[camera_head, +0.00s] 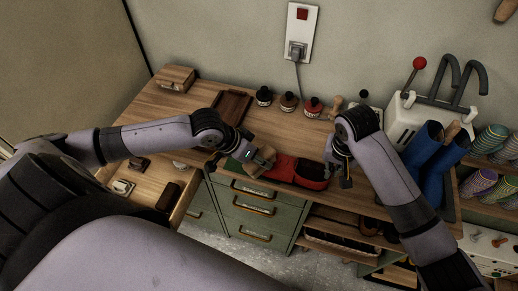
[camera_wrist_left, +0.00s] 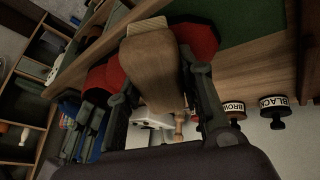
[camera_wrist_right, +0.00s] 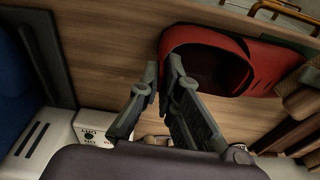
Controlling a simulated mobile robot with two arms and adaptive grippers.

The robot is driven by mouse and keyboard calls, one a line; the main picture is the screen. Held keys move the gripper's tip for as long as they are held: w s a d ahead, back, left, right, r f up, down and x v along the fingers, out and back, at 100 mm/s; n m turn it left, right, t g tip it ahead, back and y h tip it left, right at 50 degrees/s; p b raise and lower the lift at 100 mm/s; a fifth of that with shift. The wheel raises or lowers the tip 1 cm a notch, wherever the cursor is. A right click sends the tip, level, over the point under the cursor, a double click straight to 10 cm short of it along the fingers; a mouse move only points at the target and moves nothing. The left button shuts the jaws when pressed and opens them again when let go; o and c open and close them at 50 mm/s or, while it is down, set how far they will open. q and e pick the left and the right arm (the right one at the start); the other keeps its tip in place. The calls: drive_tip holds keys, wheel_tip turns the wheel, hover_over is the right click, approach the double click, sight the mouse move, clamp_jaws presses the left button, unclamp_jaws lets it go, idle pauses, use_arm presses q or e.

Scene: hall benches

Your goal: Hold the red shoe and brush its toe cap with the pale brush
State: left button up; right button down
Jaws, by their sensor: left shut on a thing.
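The red shoe (camera_head: 312,176) lies on the bench, its toe to the left and its opening to the right. Its opening shows in the right wrist view (camera_wrist_right: 212,42). My left gripper (camera_head: 250,153) is shut on the wooden body of the pale brush (camera_head: 263,160), also seen in the left wrist view (camera_wrist_left: 152,70). The brush is over or beside the shoe's toe end and hides part of it; I cannot tell if the bristles touch. My right gripper (camera_wrist_right: 162,66) is at the shoe's heel rim, with a narrow gap between its fingertips and nothing clearly gripped.
A green mat (camera_head: 229,166) lies left of the shoe. Several polish bottles (camera_head: 289,102) stand along the wall, near a brown tray (camera_head: 232,105). Blue boots (camera_head: 424,150) and a white machine (camera_head: 404,116) stand on the right. Drawers (camera_head: 250,209) are below the front edge.

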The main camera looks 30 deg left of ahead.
use_arm(q)
drive_tip(key=shift+w+a, duration=0.2)
drive_tip(key=shift+w, duration=0.8)
drive_tip(key=shift+w+a, duration=0.2)
drive_tip(key=shift+w, duration=0.85)
drive_tip(key=shift+w+a, duration=0.2)
drive_tip(key=shift+w, duration=0.8)
use_arm(e)
drive_tip(key=shift+a, duration=0.1)
use_arm(q)
wheel_tip(320, 180, up, 6)
drive_tip(key=a, duration=0.1)
drive_tip(key=shift+s+a, duration=0.15)
drive_tip(key=shift+a, duration=0.1)
drive_tip(key=r, duration=0.2)
drive_tip(key=shift+s+a+r, duration=0.1)
drive_tip(key=shift+a+r, duration=0.3)
use_arm(e)
drive_tip(key=c, duration=1.7)
unclamp_jaws()
